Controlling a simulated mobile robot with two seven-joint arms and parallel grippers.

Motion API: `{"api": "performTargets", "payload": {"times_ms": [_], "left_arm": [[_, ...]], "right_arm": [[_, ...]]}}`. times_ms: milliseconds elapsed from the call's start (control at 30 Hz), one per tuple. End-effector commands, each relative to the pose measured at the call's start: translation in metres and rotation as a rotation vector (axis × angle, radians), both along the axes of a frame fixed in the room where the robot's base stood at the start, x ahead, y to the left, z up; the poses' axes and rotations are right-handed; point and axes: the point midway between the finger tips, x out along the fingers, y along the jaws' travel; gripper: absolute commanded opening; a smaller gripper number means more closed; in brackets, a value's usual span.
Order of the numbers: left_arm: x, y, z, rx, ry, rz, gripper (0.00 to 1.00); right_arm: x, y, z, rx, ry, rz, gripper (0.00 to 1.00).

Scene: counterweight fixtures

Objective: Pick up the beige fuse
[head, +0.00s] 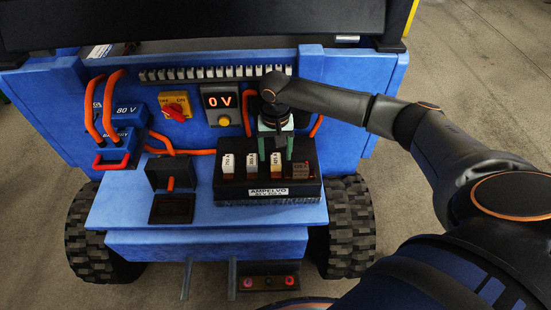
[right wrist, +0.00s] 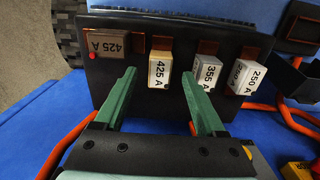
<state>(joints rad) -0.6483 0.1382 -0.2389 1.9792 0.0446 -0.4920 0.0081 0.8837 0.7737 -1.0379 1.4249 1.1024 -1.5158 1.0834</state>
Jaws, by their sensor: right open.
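A fuse with a white 425 A label and a beige side (right wrist: 160,72) stands upright in the black fuse block (right wrist: 130,28). In the head view this fuse (head: 276,162) is third from the left in the row. My right gripper (head: 276,149) is open above the block. In the right wrist view its two green fingers (right wrist: 159,76) point towards the beige fuse, one to each side in the picture. I cannot tell whether they touch it. My left gripper is not in view.
Neighbouring fuses are the 355 A one (right wrist: 208,74), the 250 A one (right wrist: 245,76) and a brown 425 A one (right wrist: 107,43) with a red dot. A display (head: 221,102) reads 0 V. Orange cables run nearby.

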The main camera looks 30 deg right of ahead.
Motion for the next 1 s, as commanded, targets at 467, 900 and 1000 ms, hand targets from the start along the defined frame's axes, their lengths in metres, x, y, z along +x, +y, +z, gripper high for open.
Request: {"api": "performTargets", "payload": {"times_ms": [467, 900, 1000], "left_arm": [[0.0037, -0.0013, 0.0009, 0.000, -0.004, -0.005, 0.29], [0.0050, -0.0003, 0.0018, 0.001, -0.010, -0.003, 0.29], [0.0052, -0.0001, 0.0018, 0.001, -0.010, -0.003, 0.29]], "right_arm": [[-0.0006, -0.0002, -0.0134, 0.000, 0.000, 0.001, 0.61], [-0.0005, -0.0004, -0.0132, 0.000, 0.000, 0.000, 0.12], [-0.0005, -0.0004, -0.0131, -0.001, -0.001, 0.000, 0.01]]}}
